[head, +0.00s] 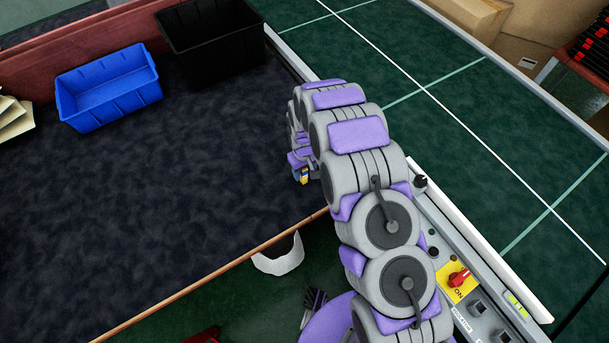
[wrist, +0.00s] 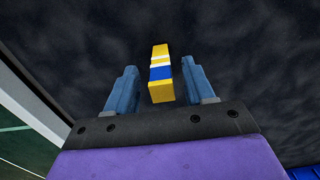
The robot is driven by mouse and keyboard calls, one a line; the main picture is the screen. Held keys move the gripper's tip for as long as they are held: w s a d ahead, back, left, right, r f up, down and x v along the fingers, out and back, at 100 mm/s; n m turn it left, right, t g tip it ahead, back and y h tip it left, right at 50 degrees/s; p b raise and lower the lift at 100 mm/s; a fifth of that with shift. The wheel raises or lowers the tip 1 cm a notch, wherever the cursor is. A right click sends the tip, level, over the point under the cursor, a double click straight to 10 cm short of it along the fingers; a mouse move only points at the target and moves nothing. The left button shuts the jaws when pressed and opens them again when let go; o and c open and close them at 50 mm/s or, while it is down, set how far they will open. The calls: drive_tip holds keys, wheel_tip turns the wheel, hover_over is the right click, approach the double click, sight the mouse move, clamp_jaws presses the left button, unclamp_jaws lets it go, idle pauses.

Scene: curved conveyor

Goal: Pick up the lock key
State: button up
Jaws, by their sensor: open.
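The lock key appears as a small yellow block with white and blue bands (wrist: 161,75) in the wrist view. It lies between the two blue-grey fingers of my gripper (wrist: 159,68), over the dark surface. In the head view, a bit of the yellow and blue block (head: 304,176) shows beside my gripper (head: 299,163), near the right part of the dark belt. My arm hides much of the gripper there. I cannot tell whether the block touches a finger.
A blue bin (head: 108,88) and a black bin (head: 212,40) stand at the belt's far side. The dark belt (head: 150,210) is mostly clear. A control panel with a red knob (head: 459,278) is at lower right, beside a green table (head: 470,110).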

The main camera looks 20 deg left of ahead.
drive_tip(key=shift+a+f, duration=0.15)
drive_tip(key=shift+f, duration=0.25)
drive_tip(key=shift+a, duration=0.2)
drive_tip(key=shift+d+r, duration=0.1)
drive_tip(key=shift+d, duration=0.25)
drive_tip(key=c, duration=0.5)
drive_tip(key=shift+a, duration=0.15)
clamp_jaws()
